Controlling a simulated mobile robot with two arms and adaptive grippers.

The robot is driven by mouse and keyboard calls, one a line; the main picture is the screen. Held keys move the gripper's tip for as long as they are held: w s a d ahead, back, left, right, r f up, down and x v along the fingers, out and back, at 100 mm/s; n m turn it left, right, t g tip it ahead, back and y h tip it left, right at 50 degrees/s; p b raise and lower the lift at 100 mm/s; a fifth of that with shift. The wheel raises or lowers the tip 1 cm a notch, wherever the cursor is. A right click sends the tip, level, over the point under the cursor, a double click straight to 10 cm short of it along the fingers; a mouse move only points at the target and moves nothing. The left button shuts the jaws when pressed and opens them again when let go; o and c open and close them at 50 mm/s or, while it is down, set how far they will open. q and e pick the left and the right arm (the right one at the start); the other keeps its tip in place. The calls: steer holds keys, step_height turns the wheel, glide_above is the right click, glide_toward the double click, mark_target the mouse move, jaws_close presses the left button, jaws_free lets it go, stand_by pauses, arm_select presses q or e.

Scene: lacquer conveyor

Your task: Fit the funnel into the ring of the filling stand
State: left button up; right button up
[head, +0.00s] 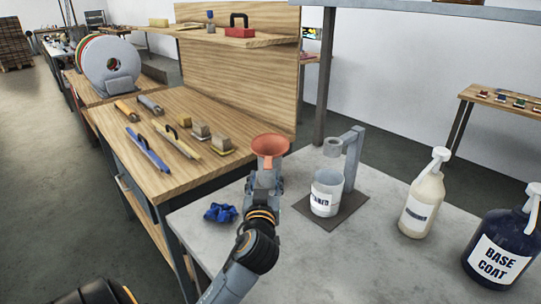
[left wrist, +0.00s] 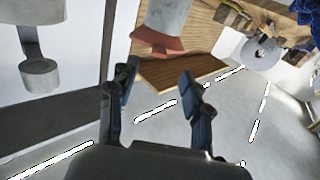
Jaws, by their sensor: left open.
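The orange-red funnel (head: 270,145) is upright, its wide mouth up, above a grey cylinder on the grey table. In the left wrist view, which is turned over, the funnel (left wrist: 158,40) and the grey cylinder (left wrist: 172,14) show just beyond my fingertips. My left gripper (head: 265,185) is open, in front of the cylinder and below the funnel's mouth; its open fingers (left wrist: 160,72) have nothing between them. Contact cannot be told. The filling stand (head: 354,155) has an empty ring (head: 333,147) to the right. My right gripper is not in view.
A white labelled tub (head: 325,193) stands under the ring on a dark base plate (head: 335,218). A blue crumpled cloth (head: 220,212) lies left of my gripper. A cream pump bottle (head: 422,203) and a dark base coat bottle (head: 500,250) stand at the right. The front middle table is clear.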

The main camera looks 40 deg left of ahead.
mark_target(268, 163)
arm_select(q)
steer(key=x, duration=0.3)
steer(key=shift+w+a, duration=0.1)
steer(key=shift+w, duration=0.15)
steer(key=p+x, duration=0.1)
steer(key=x, duration=0.4)
steer(key=shift+w+p, duration=0.2)
steer(key=shift+p, duration=0.1)
steer(key=shift+s, duration=0.1)
jaws_close()
